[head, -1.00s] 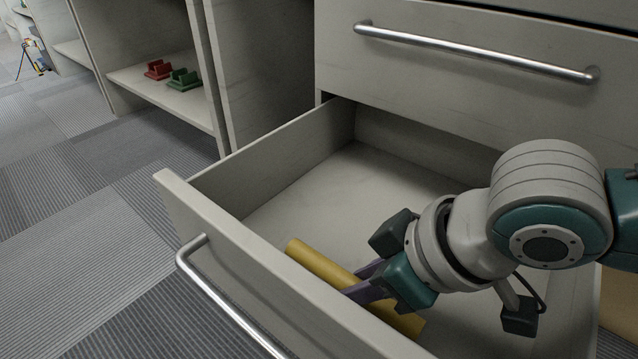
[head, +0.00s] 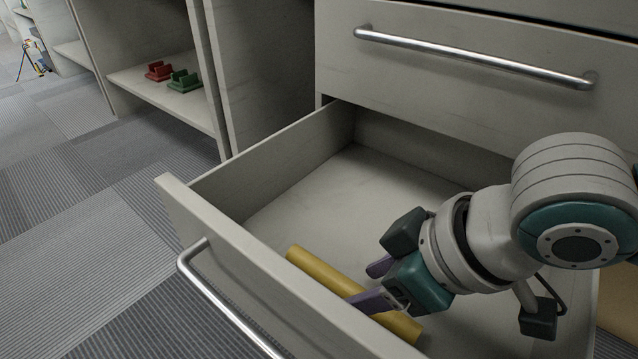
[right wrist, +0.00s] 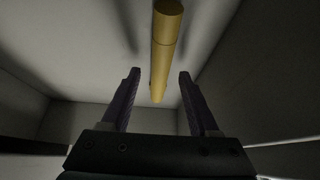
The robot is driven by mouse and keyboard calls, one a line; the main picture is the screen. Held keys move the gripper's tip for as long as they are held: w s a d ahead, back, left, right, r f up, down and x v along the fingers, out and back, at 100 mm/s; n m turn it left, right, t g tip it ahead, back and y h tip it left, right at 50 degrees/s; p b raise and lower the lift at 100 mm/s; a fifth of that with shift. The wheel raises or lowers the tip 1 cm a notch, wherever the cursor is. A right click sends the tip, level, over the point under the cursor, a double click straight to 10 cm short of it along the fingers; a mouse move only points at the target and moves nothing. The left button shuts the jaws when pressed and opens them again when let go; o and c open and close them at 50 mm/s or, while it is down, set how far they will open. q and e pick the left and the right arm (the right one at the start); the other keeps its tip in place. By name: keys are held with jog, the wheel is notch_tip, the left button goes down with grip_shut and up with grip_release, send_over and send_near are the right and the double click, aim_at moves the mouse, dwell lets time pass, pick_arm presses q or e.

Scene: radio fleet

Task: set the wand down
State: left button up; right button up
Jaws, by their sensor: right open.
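The wand is a yellow cylinder (head: 324,272) lying in the open drawer (head: 262,208), close along the inside of its front panel. My right gripper (head: 366,284) is inside the drawer, just to the right of and above the wand, with its purple fingers apart. One finger overlaps the wand in the head view. In the right wrist view, the wand (right wrist: 166,50) lies beyond the open fingertips (right wrist: 159,76), with nothing held between them. My left gripper is not in view.
The drawer's floor behind the wand is bare. A closed drawer with a metal handle (head: 470,58) is above. A red object (head: 159,71) and a green object (head: 184,80) sit on a shelf at the left. Carpeted floor (head: 75,240) lies clear in front.

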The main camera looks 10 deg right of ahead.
jog(key=p+v, duration=0.2)
jog(key=v, duration=0.1)
jog(key=p+v, duration=0.3)
jog(key=v, duration=0.1)
jog(key=shift+w+d, duration=0.2)
jog(key=shift+w, duration=0.05)
pick_arm(q)
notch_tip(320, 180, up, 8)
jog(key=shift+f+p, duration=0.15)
jog(key=shift+p, duration=0.25)
pick_arm(e)
jog(key=shift+s+d+r, duration=0.25)
jog(key=shift+s+r, duration=0.05)
jog(key=shift+r, duration=0.15)
